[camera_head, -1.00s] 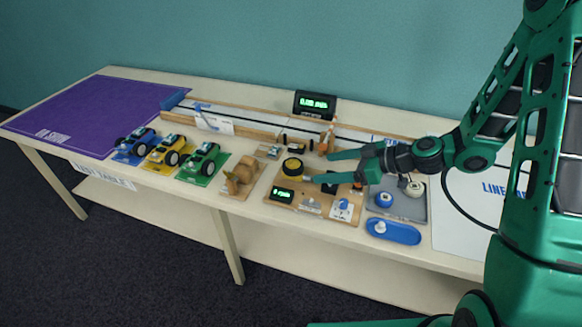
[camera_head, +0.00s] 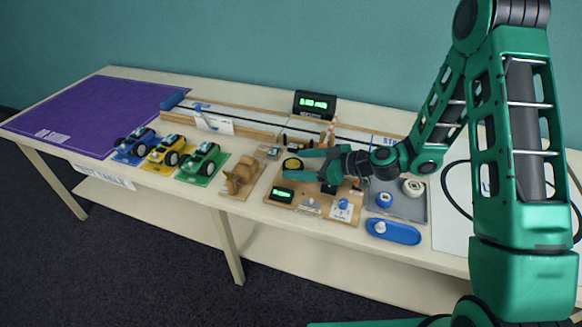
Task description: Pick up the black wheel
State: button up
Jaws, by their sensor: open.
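My gripper (camera_head: 298,164) is open.
A grey tray (camera_head: 415,213) with white round parts and a blue dish (camera_head: 393,232) are at right. Blue (camera_head: 134,142), yellow (camera_head: 166,150) and green (camera_head: 202,160) cars stand left. A track with a display (camera_head: 315,104) runs behind. The purple mat (camera_head: 90,112) is clear.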

jog(key=shift+x, duration=1.2)
jog(key=c, duration=1.1)
